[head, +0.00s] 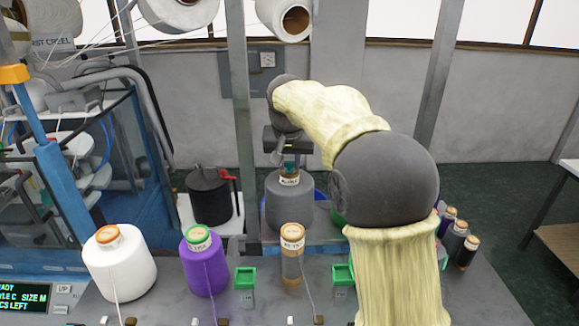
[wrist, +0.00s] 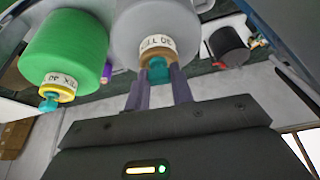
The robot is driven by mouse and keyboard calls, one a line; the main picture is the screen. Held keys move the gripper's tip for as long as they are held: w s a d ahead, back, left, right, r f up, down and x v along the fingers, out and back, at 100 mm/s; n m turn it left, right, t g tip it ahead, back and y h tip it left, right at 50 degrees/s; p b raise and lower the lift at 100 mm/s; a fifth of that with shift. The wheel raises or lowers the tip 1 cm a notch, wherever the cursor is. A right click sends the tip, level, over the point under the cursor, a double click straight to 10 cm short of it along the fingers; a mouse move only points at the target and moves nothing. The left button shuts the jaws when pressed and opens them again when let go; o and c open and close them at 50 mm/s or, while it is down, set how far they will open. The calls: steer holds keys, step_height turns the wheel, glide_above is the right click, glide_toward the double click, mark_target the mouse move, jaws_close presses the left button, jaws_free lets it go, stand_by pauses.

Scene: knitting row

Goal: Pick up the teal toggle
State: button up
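A teal piece, which looks like the teal toggle (head: 289,168), sits at the top of a large grey yarn cone (head: 289,205) with a labelled tan collar. In the wrist view the teal piece (wrist: 157,69) lies between my two finger tips, at the collar of the grey cone (wrist: 160,25). My gripper (wrist: 159,75) points down at the cone top, its fingers apart with the teal piece filling most of the gap. Whether both fingers press on it is unclear. A second teal piece (wrist: 48,104) shows at the top of a green cone (wrist: 65,52).
A white cone (head: 120,270) and a purple cone (head: 204,265) stand at the left front. A black pot (head: 209,195) with a red handle is behind them. A smaller tan-topped cone (head: 291,265) stands in front. A grey post (head: 240,120) rises close left of my gripper.

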mark_target(289, 163)
steer(key=shift+c, duration=0.9)
steer(key=shift+r, duration=0.15)
steer(key=shift+r+b, duration=0.55)
steer(key=shift+r, duration=0.85)
steer(key=shift+s+r, duration=0.15)
steer(key=shift+s, duration=0.05)
steer(key=s+a+b, duration=0.1)
steer(key=s+b, duration=0.7)
steer(key=s, duration=0.9)
steer(key=shift+s+a, duration=0.3)
